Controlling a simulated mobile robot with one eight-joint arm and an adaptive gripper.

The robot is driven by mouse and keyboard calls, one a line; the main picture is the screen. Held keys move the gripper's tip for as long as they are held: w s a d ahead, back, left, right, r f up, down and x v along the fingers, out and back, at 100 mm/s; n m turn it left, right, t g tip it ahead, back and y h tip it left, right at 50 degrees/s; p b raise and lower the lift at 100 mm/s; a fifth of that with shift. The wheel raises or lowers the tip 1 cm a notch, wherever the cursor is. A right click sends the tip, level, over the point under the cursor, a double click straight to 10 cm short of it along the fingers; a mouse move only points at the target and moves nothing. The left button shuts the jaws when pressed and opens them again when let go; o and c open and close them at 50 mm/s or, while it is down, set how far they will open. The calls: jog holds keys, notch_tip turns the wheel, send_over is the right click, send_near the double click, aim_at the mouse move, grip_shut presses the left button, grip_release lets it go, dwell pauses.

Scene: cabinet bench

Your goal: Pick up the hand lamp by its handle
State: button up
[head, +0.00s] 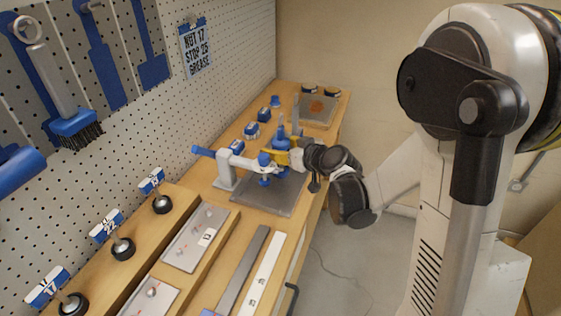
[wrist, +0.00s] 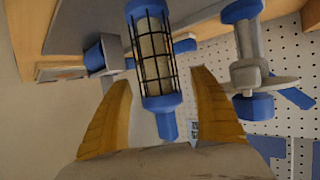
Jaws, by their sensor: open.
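The hand lamp shows in the wrist view as a wire-caged light tube (wrist: 152,52) with blue ends and a narrow blue stub at its lower end. My gripper (wrist: 164,80) is open, with one yellow finger on each side of the lamp's lower part. Gaps show between the fingers and the lamp. In the head view my gripper (head: 288,151) is low over the bench beside a grey and blue fixture. The lamp is hard to tell from the blue parts around it there.
Flat panels (head: 195,237) lie on the nearer bench. The floor at right is open.

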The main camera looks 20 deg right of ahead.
jog(key=shift+r, duration=0.1)
jog(key=c, duration=1.5)
jog(key=shift+c, duration=0.2)
